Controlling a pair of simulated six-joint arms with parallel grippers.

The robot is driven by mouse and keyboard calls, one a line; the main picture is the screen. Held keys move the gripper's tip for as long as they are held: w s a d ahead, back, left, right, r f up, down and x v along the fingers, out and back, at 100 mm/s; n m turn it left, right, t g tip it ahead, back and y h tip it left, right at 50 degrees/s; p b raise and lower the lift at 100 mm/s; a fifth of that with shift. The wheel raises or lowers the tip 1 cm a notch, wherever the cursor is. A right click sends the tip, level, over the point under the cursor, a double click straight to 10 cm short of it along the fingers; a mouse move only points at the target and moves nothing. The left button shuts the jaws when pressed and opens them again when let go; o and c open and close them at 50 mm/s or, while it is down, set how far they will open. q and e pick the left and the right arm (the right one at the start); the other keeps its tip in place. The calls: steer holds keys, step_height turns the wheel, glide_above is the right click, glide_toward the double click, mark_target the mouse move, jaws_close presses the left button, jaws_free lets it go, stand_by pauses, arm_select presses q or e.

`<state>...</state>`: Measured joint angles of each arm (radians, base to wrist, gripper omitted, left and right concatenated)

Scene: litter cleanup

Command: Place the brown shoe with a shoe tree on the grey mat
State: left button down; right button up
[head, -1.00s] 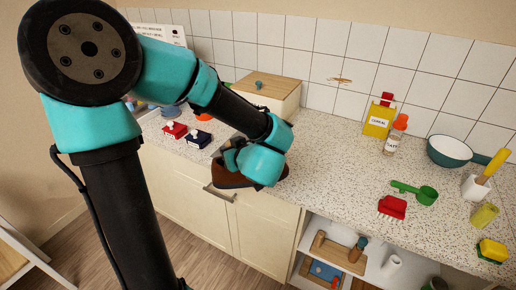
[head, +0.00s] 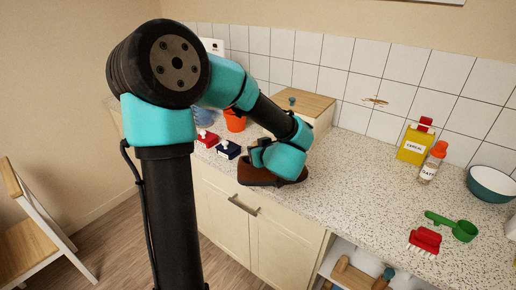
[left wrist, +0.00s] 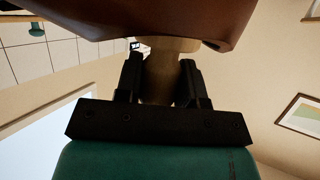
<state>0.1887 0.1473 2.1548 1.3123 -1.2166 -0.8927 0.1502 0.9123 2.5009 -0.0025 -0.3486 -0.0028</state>
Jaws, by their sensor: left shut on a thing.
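The brown shoe (head: 252,174) hangs at the front edge of the counter in the head view, partly covered by my left gripper (head: 262,158). In the left wrist view the shoe (left wrist: 140,18) fills the top. There my left gripper (left wrist: 160,82) is shut on a tan wooden piece (left wrist: 160,78) that joins the shoe, apparently its shoe tree. I cannot tell whether the shoe touches the counter. No grey mat shows. My right gripper is not in view.
A wooden chair (head: 30,225) stands at left, with bare floor between.

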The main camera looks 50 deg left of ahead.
arm_select(q)
steer(key=w+a, duration=0.5)
steer(key=a, duration=0.1)
steer(key=shift+f, duration=0.35)
steer(key=shift+a, duration=0.1)
steer(key=shift+f, duration=1.9)
steer(key=c, duration=0.7)
jaws_free()
